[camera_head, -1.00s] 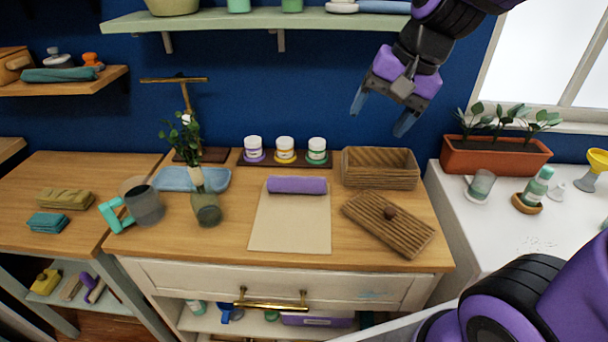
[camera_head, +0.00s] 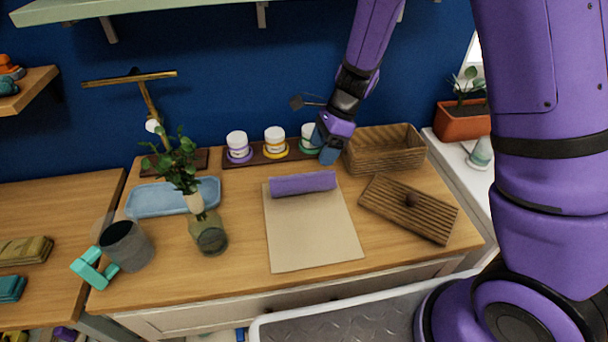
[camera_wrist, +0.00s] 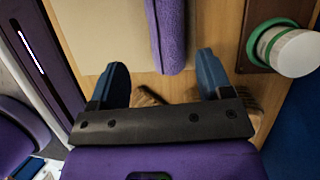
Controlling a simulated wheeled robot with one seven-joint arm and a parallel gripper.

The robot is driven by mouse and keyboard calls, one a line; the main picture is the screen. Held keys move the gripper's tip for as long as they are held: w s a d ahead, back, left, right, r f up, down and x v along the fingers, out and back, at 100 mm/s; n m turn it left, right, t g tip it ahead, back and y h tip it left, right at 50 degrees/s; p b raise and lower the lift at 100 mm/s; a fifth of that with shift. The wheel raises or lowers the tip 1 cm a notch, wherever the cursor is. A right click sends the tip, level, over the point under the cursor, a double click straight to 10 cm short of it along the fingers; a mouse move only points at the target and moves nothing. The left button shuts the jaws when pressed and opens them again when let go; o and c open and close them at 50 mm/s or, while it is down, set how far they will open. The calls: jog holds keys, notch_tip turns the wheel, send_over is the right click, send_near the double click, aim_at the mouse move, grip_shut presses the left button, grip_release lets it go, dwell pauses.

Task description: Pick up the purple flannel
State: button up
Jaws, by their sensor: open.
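The purple flannel (camera_head: 303,183) is a rolled cloth lying across the top end of a beige sheet (camera_head: 312,235) on the wooden counter. My gripper (camera_head: 327,150) is just beyond the flannel's right end, above the back of the counter, beside the green-banded jar. In the wrist view the flannel (camera_wrist: 168,32) points down from the top edge, between the lines of the two blue fingers. There my gripper (camera_wrist: 161,75) is open and empty, with the flannel's near end just ahead of the fingertips. The two do not visibly touch.
White jars (camera_head: 274,142) stand on a dark strip behind the flannel. A woven basket (camera_head: 384,150) is at right, its lid (camera_head: 408,208) in front. A plant vase (camera_head: 208,232), blue tray (camera_head: 172,197) and grey cup (camera_head: 127,245) stand left. A shelf (camera_head: 130,8) hangs above.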

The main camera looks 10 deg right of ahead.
aim_at(308, 174)
jog(key=shift+w+a+f+m, duration=0.1)
jog(key=shift+w+f+m, duration=0.05)
jog(key=shift+f, duration=0.3)
jog(key=shift+w+f+m, duration=0.1)
jog(key=shift+f+m, duration=0.05)
jog(key=shift+f, duration=0.25)
jog(key=x, duration=0.5)
jog(key=shift+w+x, duration=0.15)
jog(key=shift+x, duration=1.15)
jog(key=shift+w+x, duration=0.1)
jog(key=shift+x, duration=1.15)
jog(key=shift+a, duration=0.2)
jog(key=c, duration=0.7)
jog(key=shift+r, duration=0.1)
